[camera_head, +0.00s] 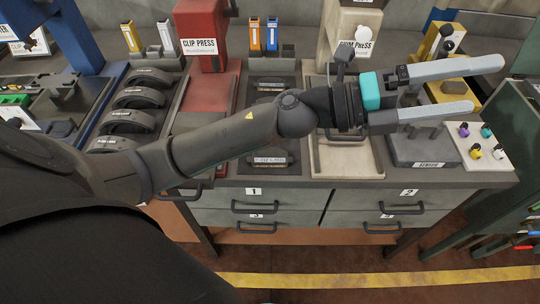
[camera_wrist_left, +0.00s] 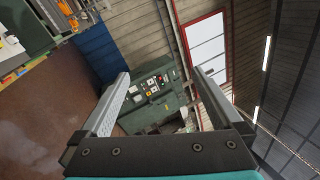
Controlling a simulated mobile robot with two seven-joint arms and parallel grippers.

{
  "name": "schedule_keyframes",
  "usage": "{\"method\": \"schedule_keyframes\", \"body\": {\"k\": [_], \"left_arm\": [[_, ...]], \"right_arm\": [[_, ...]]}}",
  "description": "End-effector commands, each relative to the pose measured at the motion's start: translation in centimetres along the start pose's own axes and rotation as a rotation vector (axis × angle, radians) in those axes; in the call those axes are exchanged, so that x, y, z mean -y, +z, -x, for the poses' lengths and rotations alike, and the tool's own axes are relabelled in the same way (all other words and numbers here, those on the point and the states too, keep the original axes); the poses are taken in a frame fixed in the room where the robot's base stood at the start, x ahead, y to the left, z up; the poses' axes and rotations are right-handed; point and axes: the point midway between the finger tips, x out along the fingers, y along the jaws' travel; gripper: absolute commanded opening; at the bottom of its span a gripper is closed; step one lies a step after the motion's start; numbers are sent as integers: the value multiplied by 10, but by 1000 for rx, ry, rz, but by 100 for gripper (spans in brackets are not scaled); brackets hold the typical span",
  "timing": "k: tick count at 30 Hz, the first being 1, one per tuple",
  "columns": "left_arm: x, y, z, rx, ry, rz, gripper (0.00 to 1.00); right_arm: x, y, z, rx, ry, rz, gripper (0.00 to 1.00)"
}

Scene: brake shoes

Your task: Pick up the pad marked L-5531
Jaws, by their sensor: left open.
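My left arm reaches across the bench from the left in the head view. My left gripper (camera_head: 485,85) is open and empty, its two grey fingers pointing right over the bench's right end. Several dark curved shoes (camera_head: 127,121) sit in a row in the blue-edged tray at left, with light labels too small to read. A labelled dark part (camera_head: 269,160) lies in the dark middle tray, and another (camera_head: 272,85) lies farther back, partly hidden. I cannot make out L-5531 on any of them. The left wrist view shows the open fingers (camera_wrist_left: 162,75) with nothing between them.
A red clip press (camera_head: 200,40) and a pale press (camera_head: 345,35) stand at the back. A pale tray (camera_head: 345,160) lies under my wrist. A grey sensor block (camera_head: 425,148) and a white board with coloured knobs (camera_head: 483,150) are below the fingers. Drawers (camera_head: 380,207) line the front.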

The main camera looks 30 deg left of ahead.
Motion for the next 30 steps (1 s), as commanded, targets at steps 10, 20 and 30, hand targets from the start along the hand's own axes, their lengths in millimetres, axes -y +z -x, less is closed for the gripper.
{"method": "schedule_keyframes", "body": {"k": [10,20,30], "left_arm": [[-70,-51,58,-753,356,-539,100],[-114,36,208,-1283,991,-770,100],[-95,90,284,-1439,1332,-741,100]], "right_arm": [[0,0,0,0,0,0,50],[0,0,0,1,0,0,50],[0,1,-1,1,0,0,50]]}}
